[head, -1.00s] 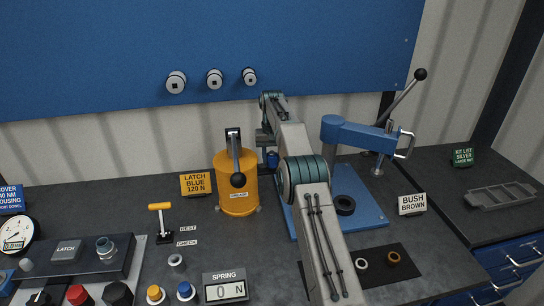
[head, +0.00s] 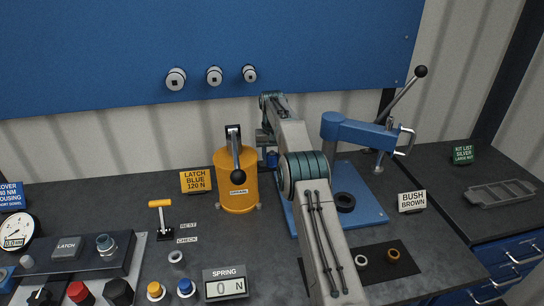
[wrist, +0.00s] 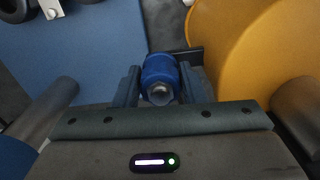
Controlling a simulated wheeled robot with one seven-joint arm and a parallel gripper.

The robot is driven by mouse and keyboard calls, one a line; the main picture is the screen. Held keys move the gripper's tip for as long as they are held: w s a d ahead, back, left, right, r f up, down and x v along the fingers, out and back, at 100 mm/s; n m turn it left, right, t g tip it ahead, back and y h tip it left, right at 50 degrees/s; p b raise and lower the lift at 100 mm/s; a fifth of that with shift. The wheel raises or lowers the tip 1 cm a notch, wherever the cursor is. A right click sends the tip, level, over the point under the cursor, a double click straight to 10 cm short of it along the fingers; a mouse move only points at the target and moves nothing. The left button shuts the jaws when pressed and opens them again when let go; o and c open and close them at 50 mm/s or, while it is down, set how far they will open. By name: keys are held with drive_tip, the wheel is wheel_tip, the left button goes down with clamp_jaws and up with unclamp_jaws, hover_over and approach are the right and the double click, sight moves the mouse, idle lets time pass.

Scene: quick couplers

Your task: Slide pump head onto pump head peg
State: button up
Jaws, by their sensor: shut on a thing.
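A blue cylindrical piece with a rounded grey metal tip (wrist: 160,68) sits between the two fingers of my gripper (wrist: 161,87) in the wrist view. The gripper is shut on it. I take this piece for the pump head, but its form does not settle that. A dark bar (wrist: 192,56) lies just behind it, by the orange pump body; whether they touch is unclear, and I cannot tell whether this bar is the peg. In the head view the blue piece (head: 271,160) shows small, right of the orange pump (head: 237,188). My arm hides much of that area.
A blue press (head: 350,133) with a long lever stands right of my arm, a black ring (head: 345,202) on its base. The pump's black-knobbed lever (head: 236,160) rises close by. Rings lie on a black mat (head: 408,270).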

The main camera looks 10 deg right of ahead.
sight(272, 155)
drive_tip(key=shift+f, duration=0.25)
drive_tip(key=o, duration=0.9)
drive_tip(key=shift+r+p, duration=1.45)
drive_tip(key=shift+r, duration=2.3)
